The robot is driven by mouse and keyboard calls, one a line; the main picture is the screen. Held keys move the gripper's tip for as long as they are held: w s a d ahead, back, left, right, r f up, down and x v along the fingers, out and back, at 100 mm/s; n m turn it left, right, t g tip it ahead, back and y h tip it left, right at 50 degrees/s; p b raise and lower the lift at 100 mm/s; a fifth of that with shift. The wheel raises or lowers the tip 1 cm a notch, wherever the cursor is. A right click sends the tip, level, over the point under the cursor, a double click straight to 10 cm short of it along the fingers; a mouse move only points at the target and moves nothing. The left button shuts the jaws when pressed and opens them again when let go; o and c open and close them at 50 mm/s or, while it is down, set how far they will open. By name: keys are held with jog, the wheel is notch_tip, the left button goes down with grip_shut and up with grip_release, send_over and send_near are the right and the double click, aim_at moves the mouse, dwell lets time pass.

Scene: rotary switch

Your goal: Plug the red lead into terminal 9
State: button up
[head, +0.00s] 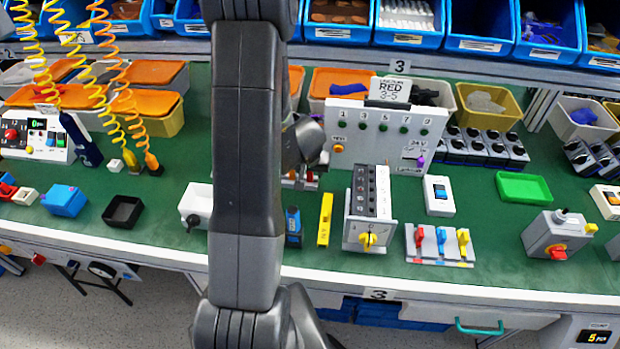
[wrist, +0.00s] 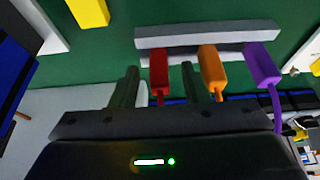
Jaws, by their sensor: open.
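The red lead's plug (wrist: 158,70) stands upright in the wrist view, in front of a grey bar (wrist: 205,36). An orange plug (wrist: 208,66) and a purple plug (wrist: 261,62) are to its right. My gripper (wrist: 160,66) is open, with one finger on each side of the red plug; contact is not clear. In the head view my arm hides most of the gripper and plugs. The white terminal panel (head: 346,163) stands upright behind, with numbers over green sockets. Terminal 9 (head: 424,131) is the rightmost socket and looks empty.
A grey box with a yellow knob (head: 368,239), a yellow block (head: 325,220) and a coloured lever unit (head: 440,243) stand near the front edge. A sign reading RED 3-5 (head: 390,90) is above the panel. Bins line the back.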

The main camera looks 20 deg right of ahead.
grip_shut()
jog(key=shift+r, duration=0.2)
